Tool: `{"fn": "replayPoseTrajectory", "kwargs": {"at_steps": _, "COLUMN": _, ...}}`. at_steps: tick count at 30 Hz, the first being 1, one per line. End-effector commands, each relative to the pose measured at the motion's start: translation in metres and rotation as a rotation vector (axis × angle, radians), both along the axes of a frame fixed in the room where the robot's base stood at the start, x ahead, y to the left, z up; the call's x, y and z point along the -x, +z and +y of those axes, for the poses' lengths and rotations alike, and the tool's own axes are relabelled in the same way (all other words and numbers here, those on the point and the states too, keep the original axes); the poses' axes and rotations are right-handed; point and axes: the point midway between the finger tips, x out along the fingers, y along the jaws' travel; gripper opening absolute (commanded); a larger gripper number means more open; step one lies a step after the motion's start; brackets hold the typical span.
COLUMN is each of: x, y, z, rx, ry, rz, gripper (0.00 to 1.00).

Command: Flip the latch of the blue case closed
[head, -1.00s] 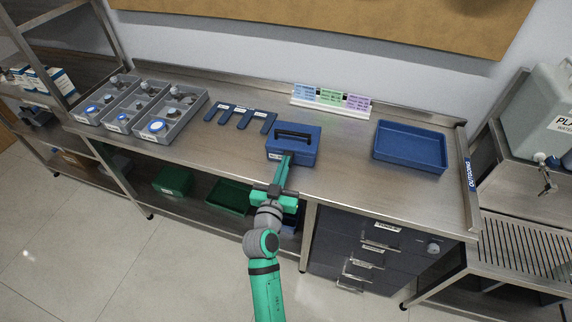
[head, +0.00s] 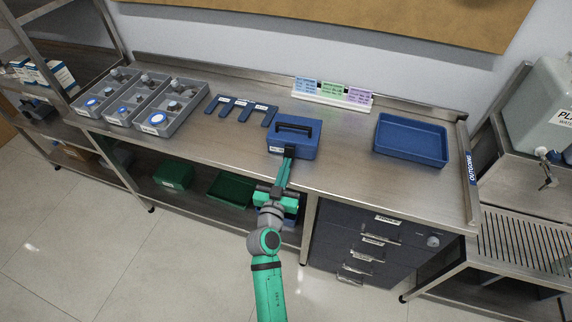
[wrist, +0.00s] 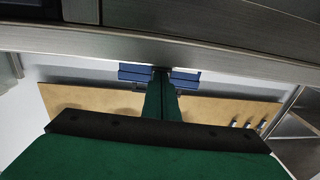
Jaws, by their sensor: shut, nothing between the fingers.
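The blue case (head: 304,132) sits on the steel bench with its lid down and its black handle on top. It also shows in the wrist view as blue parts on both sides of my fingers (wrist: 133,73). My gripper (head: 289,154) is shut and empty, with its fingertips at the front face of the case, near the middle. The wrist view shows the two green fingers together (wrist: 161,75). The latch is hidden behind the fingertips, so its position cannot be told. Whether the fingertips touch the case is unclear.
A blue tray (head: 411,160) stands to the right of the case. A blue slotted rack (head: 240,105) and grey bins (head: 165,123) stand to the left. A card holder (head: 331,96) is behind. The bench between case and tray is clear. The bench's front edge lies under my arm.

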Motion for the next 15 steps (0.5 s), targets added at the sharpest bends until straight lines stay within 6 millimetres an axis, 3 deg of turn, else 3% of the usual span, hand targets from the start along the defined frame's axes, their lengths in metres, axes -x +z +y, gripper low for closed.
{"fn": "replayPoseTrajectory", "kwargs": {"at_steps": 15, "x": -0.0029, "y": -0.0094, "z": 0.0, "rx": 0.001, "ry": 0.001, "rz": 0.0, "gripper": 0.0}}
